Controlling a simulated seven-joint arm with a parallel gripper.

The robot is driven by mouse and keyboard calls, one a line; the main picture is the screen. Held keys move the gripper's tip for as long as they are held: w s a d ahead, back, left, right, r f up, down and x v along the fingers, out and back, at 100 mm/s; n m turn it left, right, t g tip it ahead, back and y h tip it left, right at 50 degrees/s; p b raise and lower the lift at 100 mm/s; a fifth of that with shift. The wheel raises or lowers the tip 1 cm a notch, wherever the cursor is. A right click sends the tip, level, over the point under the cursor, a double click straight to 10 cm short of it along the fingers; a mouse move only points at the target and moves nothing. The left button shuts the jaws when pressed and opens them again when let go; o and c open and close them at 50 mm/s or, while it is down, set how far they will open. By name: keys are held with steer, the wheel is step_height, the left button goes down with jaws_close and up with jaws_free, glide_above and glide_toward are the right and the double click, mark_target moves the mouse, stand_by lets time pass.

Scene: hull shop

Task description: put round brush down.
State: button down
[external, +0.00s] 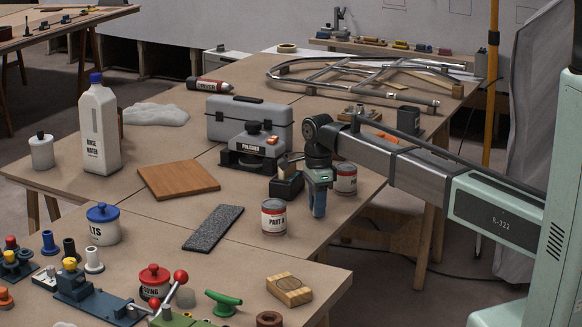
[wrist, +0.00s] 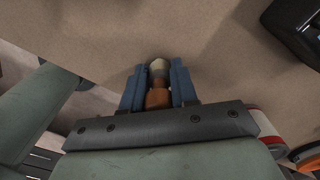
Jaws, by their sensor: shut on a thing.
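The round brush (wrist: 158,97) is held between the blue fingers of my gripper (wrist: 158,85) in the wrist view. Its brown part and pale tip show between the fingers. In the external view my gripper (external: 319,204) points down near the table's right edge, between the "PART A" can and a second can. The brush cannot be made out there. Bare tabletop (wrist: 90,30) lies beyond the fingertips in the wrist view. I cannot tell whether the brush touches it.
The "PART A" can (external: 274,218) stands left of my gripper, and another can (external: 345,180) stands behind it to the right. A black-based tool (external: 286,187) is close on the left. A dark grey pad (external: 213,228) and brown board (external: 178,181) lie farther left, with bare table between.

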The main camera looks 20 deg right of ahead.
steer(key=shift+f, duration=0.3)
steer(key=c, duration=0.9)
jaws_free()
steer(key=shift+o, duration=0.2)
step_height(320, 180, up, 12)
steer(key=shift+r, duration=0.2)
steer(key=shift+s, duration=0.1)
